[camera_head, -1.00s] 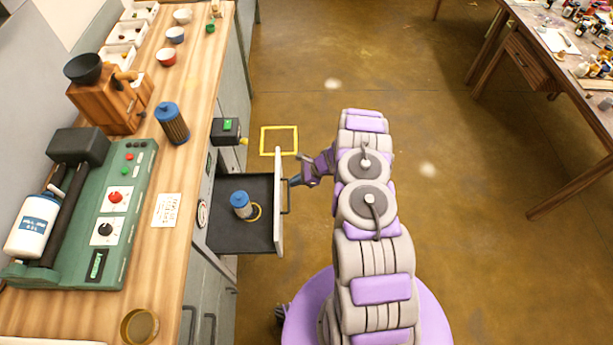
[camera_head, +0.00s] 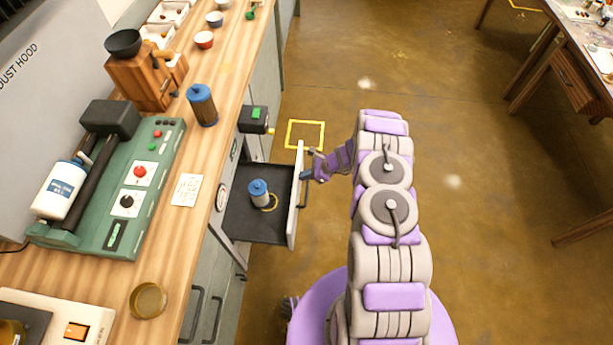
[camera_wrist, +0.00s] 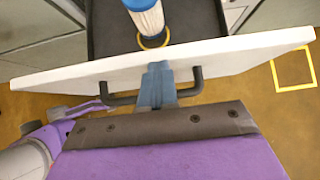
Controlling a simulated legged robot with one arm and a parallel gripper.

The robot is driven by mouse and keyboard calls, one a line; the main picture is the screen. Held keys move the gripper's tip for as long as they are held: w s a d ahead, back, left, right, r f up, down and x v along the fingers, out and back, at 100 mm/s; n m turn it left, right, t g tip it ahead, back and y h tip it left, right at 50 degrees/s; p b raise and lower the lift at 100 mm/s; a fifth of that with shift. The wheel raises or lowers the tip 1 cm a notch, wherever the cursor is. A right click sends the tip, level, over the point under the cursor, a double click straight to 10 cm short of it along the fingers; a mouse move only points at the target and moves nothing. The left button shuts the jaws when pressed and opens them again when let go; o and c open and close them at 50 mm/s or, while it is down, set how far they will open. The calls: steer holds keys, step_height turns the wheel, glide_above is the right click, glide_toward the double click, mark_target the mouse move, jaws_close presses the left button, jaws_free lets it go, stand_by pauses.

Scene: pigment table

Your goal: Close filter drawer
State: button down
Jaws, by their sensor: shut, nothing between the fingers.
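The filter drawer (camera_head: 246,221) stands pulled out from the bench front, with a dark tray and a pale front panel (camera_head: 297,196). In the wrist view its white front panel (camera_wrist: 85,77) crosses the picture, with a dark bar handle (camera_wrist: 124,99). A blue-capped white filter (camera_head: 259,193) stands upright in the tray, beside or within a yellow ring (camera_head: 271,204). My gripper (camera_head: 307,175) is at the outer face of the drawer front. In the wrist view my gripper's blue fingers (camera_wrist: 158,68) are shut and empty, at the panel by the handle; contact is hard to tell.
A black box with a green button (camera_head: 254,119) juts from the bench front just beyond the drawer. The wooden benchtop (camera_head: 222,95) holds a green roller machine (camera_head: 147,168) and another blue filter (camera_head: 202,105). Open floor (camera_head: 420,90) lies to the right.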

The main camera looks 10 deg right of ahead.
steer(key=w+a, duration=0.2)
steer(key=a, duration=0.3)
steer(key=w+a+b, duration=0.1)
steer(key=a, duration=0.5)
steer(key=w+a+b, duration=0.1)
steer(key=w+a, duration=0.1)
steer(key=a, duration=0.4)
steer(key=shift+w+a+f, duration=0.1)
steer(key=shift+w+a, duration=0.05)
steer(key=shift+w, duration=0.15)
steer(key=shift+w+a+b, duration=0.15)
steer(key=shift+w+a, duration=0.05)
steer(key=shift+a, duration=0.25)
steer(key=shift+w+a+b, duration=0.15)
steer(key=shift+w+a, duration=0.05)
steer(key=shift+a, duration=0.85)
steer(key=shift+d, duration=0.15)
